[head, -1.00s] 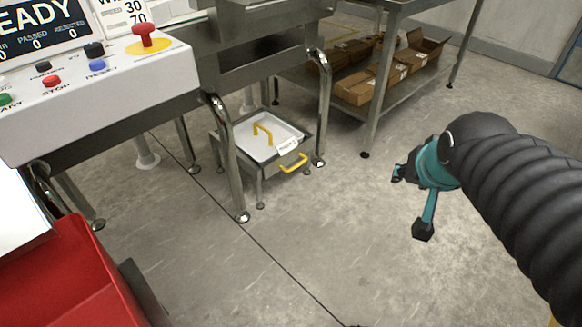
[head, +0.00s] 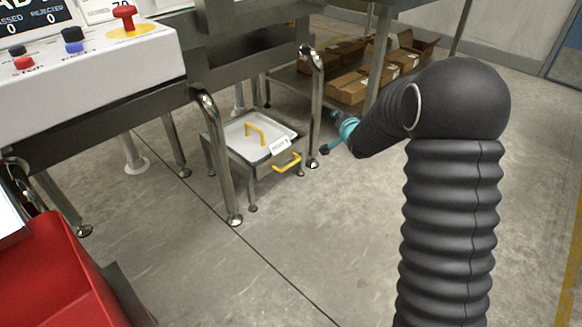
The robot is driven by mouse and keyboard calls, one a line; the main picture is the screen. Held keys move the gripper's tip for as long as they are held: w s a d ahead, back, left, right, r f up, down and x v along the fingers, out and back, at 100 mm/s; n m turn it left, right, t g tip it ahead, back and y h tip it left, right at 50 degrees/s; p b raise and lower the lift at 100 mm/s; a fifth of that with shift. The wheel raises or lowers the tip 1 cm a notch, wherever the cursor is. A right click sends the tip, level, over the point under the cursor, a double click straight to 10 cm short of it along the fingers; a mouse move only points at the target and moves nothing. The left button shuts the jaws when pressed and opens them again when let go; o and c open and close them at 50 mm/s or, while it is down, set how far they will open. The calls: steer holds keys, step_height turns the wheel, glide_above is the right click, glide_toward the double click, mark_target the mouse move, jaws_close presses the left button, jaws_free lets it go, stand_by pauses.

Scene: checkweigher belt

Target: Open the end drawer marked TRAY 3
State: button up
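A low steel drawer unit (head: 262,168) stands on the floor under the end of the belt frame. It has a pale top with a yellow handle (head: 255,132), a yellow front handle (head: 288,162) and a small white label (head: 280,145), whose print is too small to read. The drawer looks shut. My gripper (head: 331,132), teal and black, is in the air just right of the drawer unit in the picture, beside a chrome frame leg. It appears apart from the handle. My arm partly hides it, and its opening cannot be made out.
Chrome legs (head: 318,105) and (head: 222,160) of the belt frame flank the drawer. A white control panel (head: 90,75) is upper left, a red bin (head: 55,265) lower left. A shelf with cardboard boxes (head: 350,88) stands behind. The floor in front is clear.

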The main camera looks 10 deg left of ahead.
steer(key=w+a+f+m+t+y+b, duration=0.1)
steer(key=w+a+f, duration=0.1)
steer(key=f, duration=0.3)
steer(key=w+a+f+y, duration=0.1)
steer(key=w+a+f, duration=0.15)
steer(key=f, duration=0.35)
steer(key=m+t+y+b, duration=0.3)
steer(key=m+y, duration=0.1)
steer(key=y, duration=0.1)
glide_toward(290, 165)
steer(key=x, duration=0.3)
steer(key=b+x, duration=0.1)
steer(key=x, duration=0.3)
steer(key=b+x, duration=0.1)
steer(key=x, duration=0.2)
steer(key=shift+w+f, duration=0.35)
steer(key=shift+w, duration=0.05)
jaws_close()
